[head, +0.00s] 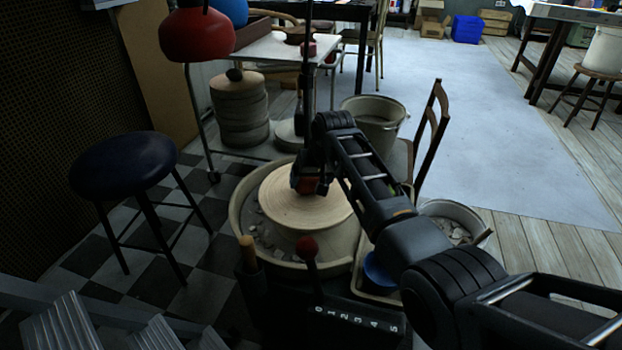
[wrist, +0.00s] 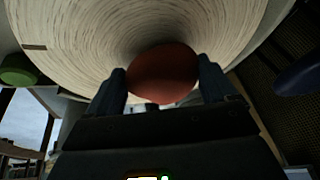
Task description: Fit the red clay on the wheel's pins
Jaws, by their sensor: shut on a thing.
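The red clay (wrist: 162,74) is a rounded reddish-brown lump between the two fingers of my gripper (wrist: 163,82) in the wrist view. My gripper is shut on it. In the head view my gripper (head: 310,190) is over the middle of the pottery wheel (head: 285,212), and a little of the red clay (head: 308,185) shows beneath it. The wheel head is a pale round disc, and it also fills the top of the wrist view (wrist: 70,50). I cannot tell whether the clay touches the wheel. The pins are not visible, hidden by the clay and gripper.
A basin (head: 240,232) with clay scraps surrounds the wheel. A red-knobbed lever (head: 307,248) and a wooden-handled tool (head: 247,250) stand at its front. A dark stool (head: 124,164) is at left, a bucket (head: 373,122) behind, and a chair (head: 437,125) at right. A red lamp (head: 197,35) hangs above.

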